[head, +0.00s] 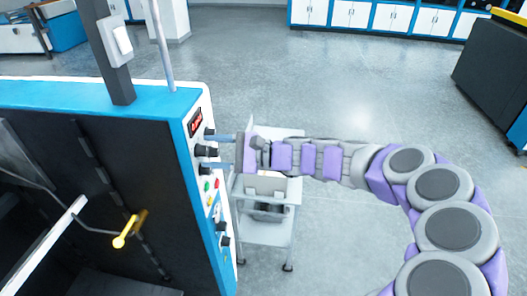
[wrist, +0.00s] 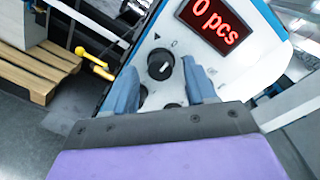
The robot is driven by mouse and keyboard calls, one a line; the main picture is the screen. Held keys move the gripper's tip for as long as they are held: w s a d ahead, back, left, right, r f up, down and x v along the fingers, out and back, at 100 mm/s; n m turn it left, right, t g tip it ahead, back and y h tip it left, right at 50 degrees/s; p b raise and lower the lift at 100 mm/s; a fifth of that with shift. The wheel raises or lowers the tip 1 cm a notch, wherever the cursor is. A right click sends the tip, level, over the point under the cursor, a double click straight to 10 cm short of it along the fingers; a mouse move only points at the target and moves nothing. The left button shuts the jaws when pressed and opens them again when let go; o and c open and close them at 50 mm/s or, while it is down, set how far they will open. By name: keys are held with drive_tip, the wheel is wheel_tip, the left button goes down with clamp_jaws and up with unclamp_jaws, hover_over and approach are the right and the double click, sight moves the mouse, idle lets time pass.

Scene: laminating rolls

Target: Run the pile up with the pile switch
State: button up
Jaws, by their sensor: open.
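The machine's control panel (head: 203,185) is a white strip with a blue edge, seen at a slant in the head view. It carries black knobs and small coloured buttons. My gripper (head: 219,151) comes from the right, its two fingers open in front of the upper black knob (head: 207,151). In the wrist view my gripper (wrist: 160,84) has one finger on each side of a black knob (wrist: 160,64) with a white mark. I cannot tell whether they touch it. More black controls lower down are partly hidden by my gripper. No label clearly marks the pile switch.
A red display (wrist: 214,22) reads "0 pcs". A yellow handle (head: 130,229) sticks out at the machine's open side. A wooden pallet (wrist: 38,70) lies at left in the wrist view. A small wheeled cart (head: 265,228) stands under my arm. The floor behind is clear.

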drive_tip(key=d, duration=1.7)
drive_tip(key=shift+s+d+r, duration=0.25)
drive_tip(key=shift+d+r, duration=0.1)
drive_tip(key=s+a+f+n+g+h+b, duration=0.2)
drive_tip(key=s+f+n+h, duration=0.15)
drive_tip(key=s, duration=0.55)
drive_tip(key=s+a+f+n+g+h+b, duration=0.2)
drive_tip(key=s+f+n+h, duration=0.15)
drive_tip(key=s, duration=0.55)
drive_tip(key=s+d+f+n+h+b, duration=0.1)
drive_tip(key=s+d+f+h+b, duration=0.1)
drive_tip(key=s+d+f+h, duration=0.3)
drive_tip(key=s+d+f+n+t+h+b, duration=0.1)
drive_tip(key=s+d+f+h, duration=0.4)
drive_tip(key=s+d, duration=0.5)
drive_tip(key=shift+d+f+t+b, duration=0.3)
drive_tip(key=shift+d+f+b, duration=0.1)
drive_tip(key=shift+d+f, duration=0.4)
drive_tip(key=shift+c, duration=0.5)
